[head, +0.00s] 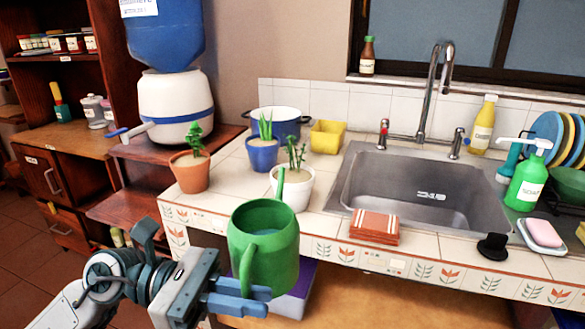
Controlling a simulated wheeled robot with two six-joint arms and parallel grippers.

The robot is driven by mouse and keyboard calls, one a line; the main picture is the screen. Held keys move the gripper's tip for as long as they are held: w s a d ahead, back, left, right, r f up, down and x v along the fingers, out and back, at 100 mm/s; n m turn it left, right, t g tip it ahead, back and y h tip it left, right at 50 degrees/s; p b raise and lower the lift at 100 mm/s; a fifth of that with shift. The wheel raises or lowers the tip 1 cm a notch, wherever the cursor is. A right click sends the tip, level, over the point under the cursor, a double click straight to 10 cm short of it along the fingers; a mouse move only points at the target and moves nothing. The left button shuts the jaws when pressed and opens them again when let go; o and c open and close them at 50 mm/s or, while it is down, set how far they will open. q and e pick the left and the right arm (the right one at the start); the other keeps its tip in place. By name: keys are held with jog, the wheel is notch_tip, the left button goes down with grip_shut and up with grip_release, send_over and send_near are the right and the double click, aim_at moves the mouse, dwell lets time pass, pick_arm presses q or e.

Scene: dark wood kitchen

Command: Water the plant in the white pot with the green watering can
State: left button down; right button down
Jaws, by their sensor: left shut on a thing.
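The green watering can (268,248) is held upright in front of the counter's front edge, with some pale blue water visible inside. My left gripper (245,297) is shut on its handle at the lower left. The can's spout points up and away, towards the white pot (292,189). The white pot holds a small green plant (294,152) and stands on the tiled counter, just behind the can, which partly covers it. Whether the spout touches the pot cannot be told. My right gripper is not in view.
A terracotta pot (190,174) and a blue pot (263,155) with plants stand left of and behind the white pot. A blue saucepan (277,120) and a yellow container (327,137) are behind. The sink (420,185) and folded orange cloth (375,226) lie right.

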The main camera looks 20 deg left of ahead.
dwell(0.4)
pick_arm(q)
notch_tip(320, 180, down, 4)
jog(key=b, duration=0.4)
